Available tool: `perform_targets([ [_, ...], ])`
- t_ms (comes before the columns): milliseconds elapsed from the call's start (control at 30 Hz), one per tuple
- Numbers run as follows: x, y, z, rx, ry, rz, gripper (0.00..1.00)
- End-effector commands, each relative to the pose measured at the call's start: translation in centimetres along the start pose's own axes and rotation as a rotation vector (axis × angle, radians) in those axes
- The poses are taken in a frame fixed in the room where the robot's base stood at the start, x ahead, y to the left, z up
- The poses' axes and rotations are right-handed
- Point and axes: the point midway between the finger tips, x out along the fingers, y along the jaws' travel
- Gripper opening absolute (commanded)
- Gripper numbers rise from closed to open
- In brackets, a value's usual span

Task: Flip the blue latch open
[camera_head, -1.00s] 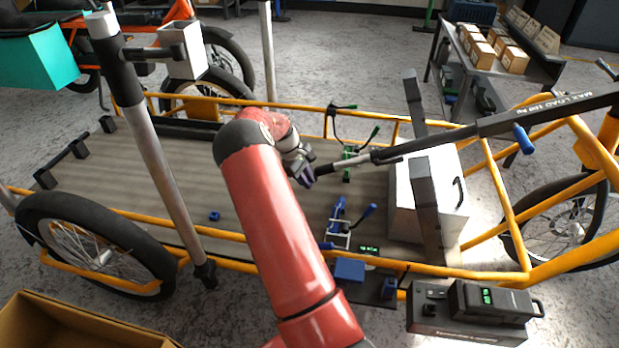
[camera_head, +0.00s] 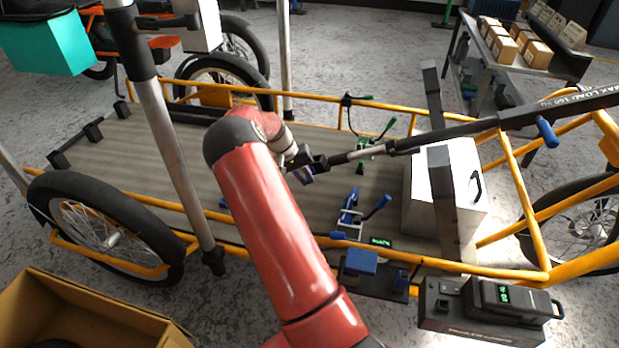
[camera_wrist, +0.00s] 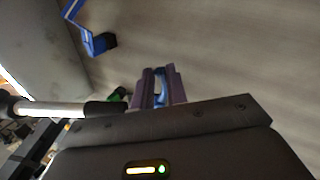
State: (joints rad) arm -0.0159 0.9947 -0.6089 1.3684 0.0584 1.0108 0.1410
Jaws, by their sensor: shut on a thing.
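A blue toggle clamp (camera_head: 349,212) with a blue-gripped lever (camera_head: 376,207) stands on the bike's deck, right of my gripper. A blue latch-like part also shows at top left in the wrist view (camera_wrist: 88,28), clear of the fingers. My gripper (camera_head: 304,174) is over the deck, near the left end of a black and silver bar. In the wrist view its purple fingers (camera_wrist: 158,88) are closed around a narrow blue piece (camera_wrist: 160,90). The fingers hide most of this piece, and I cannot tell whether it is the latch.
The black and silver bar (camera_head: 420,140) crosses above the deck beside my gripper. A green clamp (camera_head: 365,150) is behind it. A white box (camera_head: 430,185) stands right of the toggle clamp. Orange frame rails edge the deck, and its left part (camera_head: 140,150) is mostly clear.

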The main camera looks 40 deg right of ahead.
Motion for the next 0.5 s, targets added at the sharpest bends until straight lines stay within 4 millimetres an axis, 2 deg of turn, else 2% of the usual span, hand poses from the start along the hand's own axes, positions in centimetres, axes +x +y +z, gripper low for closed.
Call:
perform_targets([
  [500,0.3,-2.2,-1.1,0.45,-0.001,0.047,0.0],
])
